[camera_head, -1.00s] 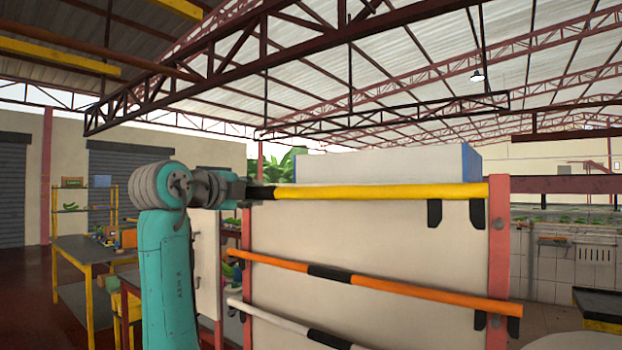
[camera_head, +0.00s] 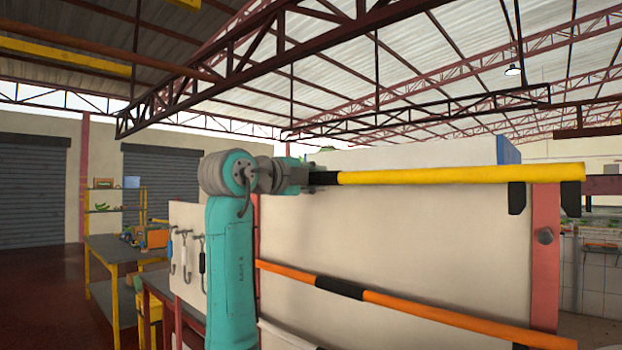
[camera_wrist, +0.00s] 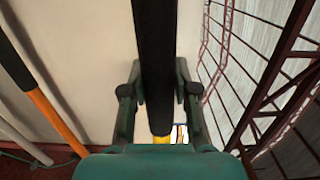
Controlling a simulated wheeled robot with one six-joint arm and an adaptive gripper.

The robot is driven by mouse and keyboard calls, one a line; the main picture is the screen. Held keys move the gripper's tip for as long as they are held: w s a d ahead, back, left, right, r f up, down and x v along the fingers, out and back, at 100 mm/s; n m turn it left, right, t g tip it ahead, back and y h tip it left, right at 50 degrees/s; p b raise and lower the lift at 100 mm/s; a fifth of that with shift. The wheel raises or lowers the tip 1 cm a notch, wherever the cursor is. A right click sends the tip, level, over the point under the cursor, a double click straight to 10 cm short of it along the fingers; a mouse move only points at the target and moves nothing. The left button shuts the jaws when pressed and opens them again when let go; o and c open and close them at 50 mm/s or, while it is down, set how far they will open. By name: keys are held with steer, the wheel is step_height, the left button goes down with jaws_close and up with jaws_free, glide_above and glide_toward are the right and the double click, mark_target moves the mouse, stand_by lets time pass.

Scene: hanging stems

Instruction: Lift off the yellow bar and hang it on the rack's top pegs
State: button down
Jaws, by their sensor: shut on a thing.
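The yellow bar (camera_head: 460,174) runs nearly level across the upper part of the head view, with a black section near its left end. My gripper (camera_head: 322,178) is shut on that black section. In the wrist view my gripper (camera_wrist: 158,90) has a finger on each side of the black section, with a little yellow showing below.
An orange bar with a black middle (camera_head: 420,305) slopes across the pale panel (camera_head: 400,240) below. It also shows in the wrist view (camera_wrist: 55,118). A whitish bar lies lower. A table (camera_head: 115,245) and shelf stand at left. Dark red trusses cross overhead.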

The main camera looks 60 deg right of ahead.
steer(key=shift+s+d+f, duration=0.5)
steer(key=shift+d+f, duration=0.35)
steer(key=shift+d, duration=0.7)
steer(key=shift+s+d+f, duration=0.45)
steer(key=shift+d+f, duration=0.35)
steer(key=shift+d, duration=0.7)
steer(key=shift+s+d+f, duration=0.5)
steer(key=shift+d+f, duration=0.35)
steer(key=shift+d, duration=0.7)
steer(key=shift+f, duration=0.8)
steer(key=c, duration=0.8)
jaws_free()
steer(key=shift+f, duration=0.1)
steer(key=v, duration=1.2)
steer(key=shift+s, duration=0.1)
